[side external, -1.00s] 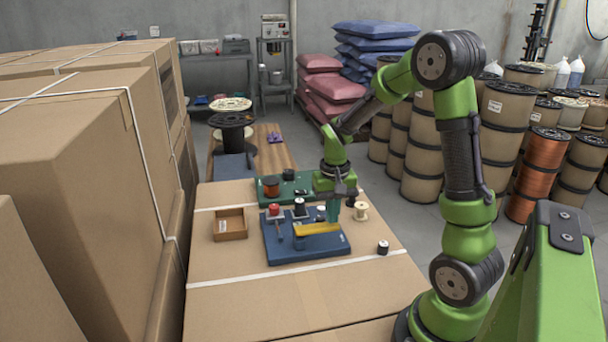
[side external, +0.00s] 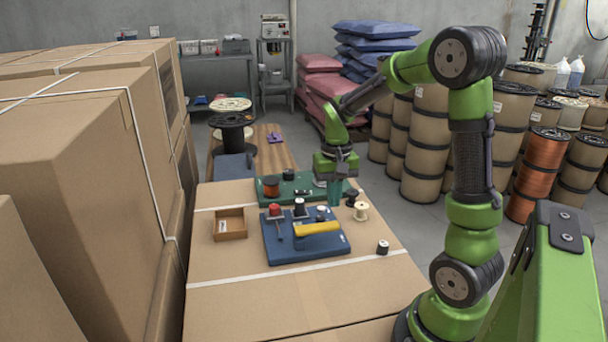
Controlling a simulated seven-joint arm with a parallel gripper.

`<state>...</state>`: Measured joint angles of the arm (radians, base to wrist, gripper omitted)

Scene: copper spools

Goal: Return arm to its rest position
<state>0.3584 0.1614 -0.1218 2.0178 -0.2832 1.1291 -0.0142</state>
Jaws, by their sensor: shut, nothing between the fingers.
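My gripper (side external: 335,192) is shut and empty, pointing down above the back right part of the work area, near the right end of the green tray (side external: 308,177). My green arm rises from the right and reaches over to it. Below and in front of the gripper is the blue tray (side external: 290,256), with a yellow bar-shaped piece (side external: 317,228) lying on it. Small spools with red (side external: 275,209) and black (side external: 299,205) tops stand toward the back of the blue tray. The gripper looks clear of them.
A small brown box (side external: 230,223) sits at left on the cardboard surface (side external: 215,275). A cream spool (side external: 361,211) and small dark spools (side external: 383,247) stand at right. Tall cartons (side external: 80,150) wall the left; large copper spools (side external: 541,165) stand at right. The front cardboard is clear.

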